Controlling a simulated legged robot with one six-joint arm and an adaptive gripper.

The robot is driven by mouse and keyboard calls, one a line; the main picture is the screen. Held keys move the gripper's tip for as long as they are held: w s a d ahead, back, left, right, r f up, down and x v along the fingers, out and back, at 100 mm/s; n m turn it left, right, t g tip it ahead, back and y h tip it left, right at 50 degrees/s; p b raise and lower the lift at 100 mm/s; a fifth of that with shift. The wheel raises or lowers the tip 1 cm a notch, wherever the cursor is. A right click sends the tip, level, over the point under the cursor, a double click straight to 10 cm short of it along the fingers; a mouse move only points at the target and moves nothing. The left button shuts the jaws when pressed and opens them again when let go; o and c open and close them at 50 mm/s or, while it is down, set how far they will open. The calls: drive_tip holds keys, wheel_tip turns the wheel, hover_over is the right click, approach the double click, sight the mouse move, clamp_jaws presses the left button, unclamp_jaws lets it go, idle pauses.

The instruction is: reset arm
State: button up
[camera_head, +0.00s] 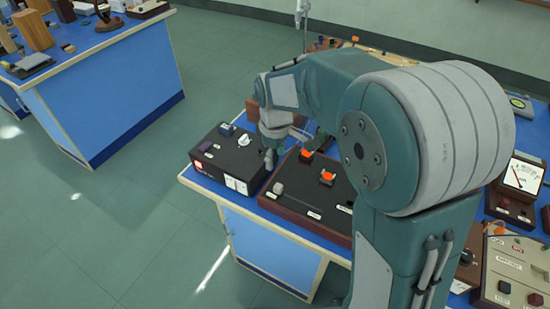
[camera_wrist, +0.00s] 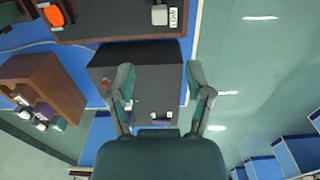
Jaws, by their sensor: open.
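My gripper (camera_head: 269,160) is over the right part of a black instrument box (camera_head: 229,158) on the near blue bench, beside a brown-framed panel. In the wrist view my gripper (camera_wrist: 162,88) has its two fingers spread wide, with nothing between them. The dark top of the black box (camera_wrist: 148,62) shows beyond and between the fingers. I cannot tell whether the fingertips touch the box. My arm is bent forward over the bench and hides much of its middle.
The brown-framed panel (camera_head: 306,191) with orange knobs stands close to my gripper. A meter box (camera_head: 522,175) and a beige control box (camera_head: 514,270) stand at right. Another blue bench (camera_head: 105,92) is at upper left. Green floor (camera_head: 120,215) is clear between benches.

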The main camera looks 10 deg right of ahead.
drive_tip(key=s+d+r+m+t, duration=0.2)
drive_tip(key=s+d+r+m, duration=0.1)
drive_tip(key=s, duration=0.4)
drive_tip(key=s+d+r+m+t, duration=0.1)
drive_tip(key=s+d+r+m, duration=0.2)
drive_tip(key=s, duration=0.4)
drive_tip(key=s+d+r+m+t, duration=0.2)
drive_tip(key=s+d+r+m, duration=0.1)
drive_tip(key=s, duration=0.4)
wheel_tip(320, 180, up, 2)
drive_tip(key=shift+r+m+t, duration=0.15)
drive_tip(key=shift+m+t, duration=0.15)
drive_tip(key=shift+m, duration=0.6)
